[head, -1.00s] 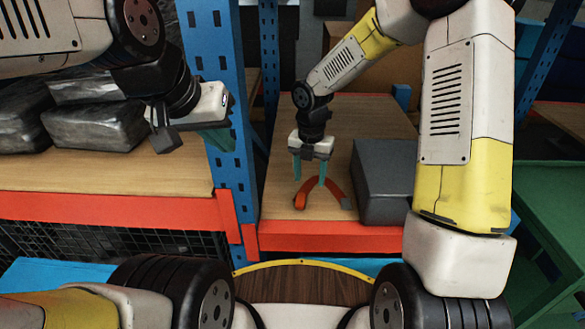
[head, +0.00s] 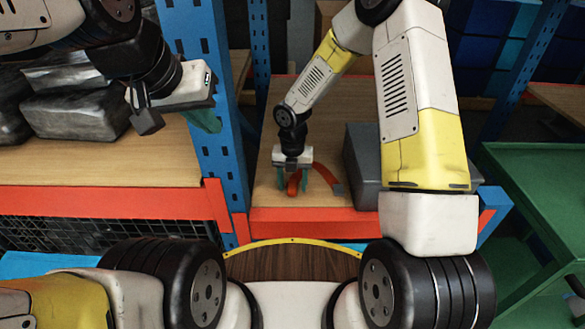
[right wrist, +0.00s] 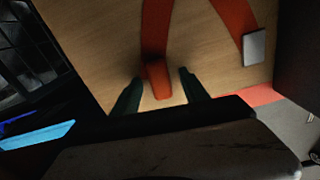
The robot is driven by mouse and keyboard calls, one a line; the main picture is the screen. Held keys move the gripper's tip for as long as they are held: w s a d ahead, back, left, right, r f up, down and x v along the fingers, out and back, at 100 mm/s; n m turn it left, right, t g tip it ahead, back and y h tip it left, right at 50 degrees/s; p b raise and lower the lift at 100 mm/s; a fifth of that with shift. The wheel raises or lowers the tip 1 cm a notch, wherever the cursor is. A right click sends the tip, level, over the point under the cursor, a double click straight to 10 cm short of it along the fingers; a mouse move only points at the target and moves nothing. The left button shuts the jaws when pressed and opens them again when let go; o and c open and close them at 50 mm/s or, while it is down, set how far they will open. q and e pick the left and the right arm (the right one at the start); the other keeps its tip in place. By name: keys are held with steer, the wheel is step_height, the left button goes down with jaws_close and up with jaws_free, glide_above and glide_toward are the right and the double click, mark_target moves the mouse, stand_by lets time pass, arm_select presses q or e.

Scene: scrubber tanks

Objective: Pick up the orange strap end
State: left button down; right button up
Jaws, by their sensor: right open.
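The orange strap (head: 325,173) lies in an arch on the wooden shelf, with a grey metal tip on its right side. Its orange end (right wrist: 158,80) sits between the two green fingers of my right gripper (right wrist: 161,77) in the right wrist view, with a gap on each side. In the head view, my right gripper (head: 293,187) points down over the strap's left part, open, and partly covers it. My left gripper (head: 203,120) hangs at the blue rack post, far from the strap; its finger gap is not clear.
A grey box (head: 362,160) stands just right of the strap. The shelf's red front edge (head: 300,221) is close. A blue post (head: 215,100) stands left, with dark wrapped bundles (head: 75,105) beyond it. A green cart (head: 535,180) is at right.

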jaws_close()
steer(key=shift+r, duration=0.1)
